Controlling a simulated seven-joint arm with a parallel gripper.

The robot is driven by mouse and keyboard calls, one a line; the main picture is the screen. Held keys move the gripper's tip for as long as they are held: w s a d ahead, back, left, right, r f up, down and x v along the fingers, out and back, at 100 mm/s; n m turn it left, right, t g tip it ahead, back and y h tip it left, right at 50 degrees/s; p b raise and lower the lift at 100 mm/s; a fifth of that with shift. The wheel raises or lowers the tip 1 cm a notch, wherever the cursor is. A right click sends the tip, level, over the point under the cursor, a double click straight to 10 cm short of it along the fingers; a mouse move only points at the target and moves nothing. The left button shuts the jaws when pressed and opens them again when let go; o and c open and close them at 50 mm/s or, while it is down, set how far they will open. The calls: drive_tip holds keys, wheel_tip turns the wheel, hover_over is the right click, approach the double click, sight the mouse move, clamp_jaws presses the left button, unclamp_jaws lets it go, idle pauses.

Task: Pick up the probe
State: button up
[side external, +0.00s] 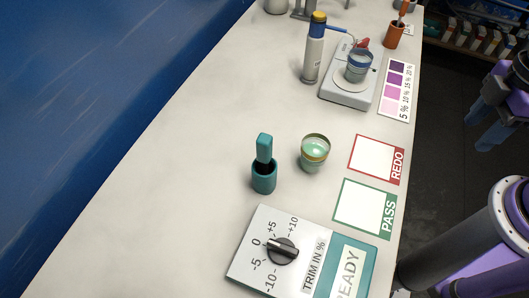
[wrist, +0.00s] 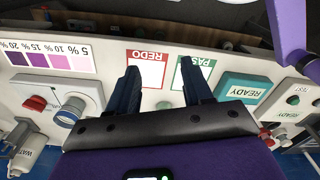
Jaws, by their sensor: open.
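What looks like the probe (side external: 264,148), with a flat teal handle, stands nearly upright in a small teal holder (side external: 264,178) on the pale bench in the side view. I cannot make out the probe in the wrist view. My gripper (wrist: 160,68) is open and empty, with its two dark fingers spread apart in the wrist view. In the side view my gripper (side external: 474,118) is at the right edge, beyond the bench's right side and well apart from the probe.
A glass of green liquid (side external: 315,152) stands just right of the holder. REDO (side external: 376,160) and PASS (side external: 364,208) cards and a dial panel (side external: 260,270) lie nearby. A bottle (side external: 313,55), a scale (side external: 345,99) and an orange cup (side external: 394,37) stand farther back. Bench left of the holder is clear.

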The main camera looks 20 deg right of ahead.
drive_tip(key=shift+o, duration=0.7)
wheel_tip(320, 180, up, 8)
drive_tip(key=m, duration=2.2)
hover_over(264, 155)
drive_tip(key=w, duration=0.1)
drive_tip(key=f, duration=1.7)
drive_tip(key=shift+w+d+f, duration=0.1)
drive_tip(key=shift+d+f, duration=0.15)
drive_tip(key=shift+d, duration=0.05)
